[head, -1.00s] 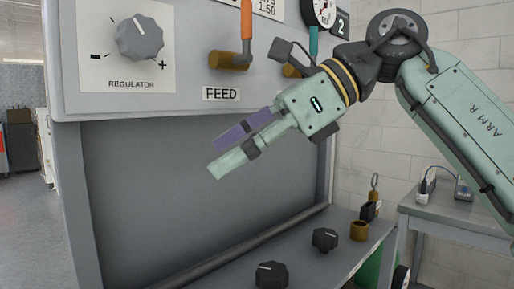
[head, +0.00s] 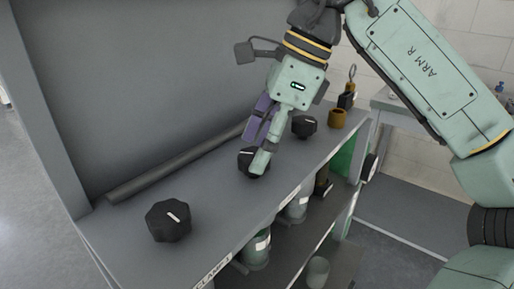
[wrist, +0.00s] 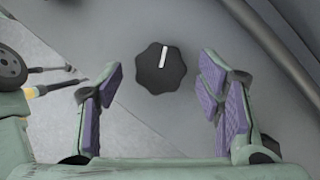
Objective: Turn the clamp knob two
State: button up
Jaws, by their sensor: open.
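Three black lobed knobs stand in a row on the grey shelf (head: 120,235). The left knob (head: 168,224) is nearest, above a label that reads CLAMP 1. The middle knob (head: 245,161), apparently clamp knob two, is partly hidden by my gripper (head: 258,152). The right knob (head: 304,126) is farther back. My gripper points down at the middle knob, open and empty. In the wrist view a black knob (wrist: 161,69) with a white pointer line shows between the spread purple finger pads, apart from both.
A grey rod (head: 170,170) lies along the back of the shelf. A brass fitting (head: 338,118) stands beyond the right knob. Canisters (head: 257,249) stand on the lower shelf. A side table (head: 395,108) is at the right.

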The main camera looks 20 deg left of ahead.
jog(key=shift+a+f, duration=0.25)
jog(key=shift+f, duration=0.3)
jog(key=shift+s, duration=0.1)
jog(key=shift+c, duration=0.6)
jog(key=c, duration=1)
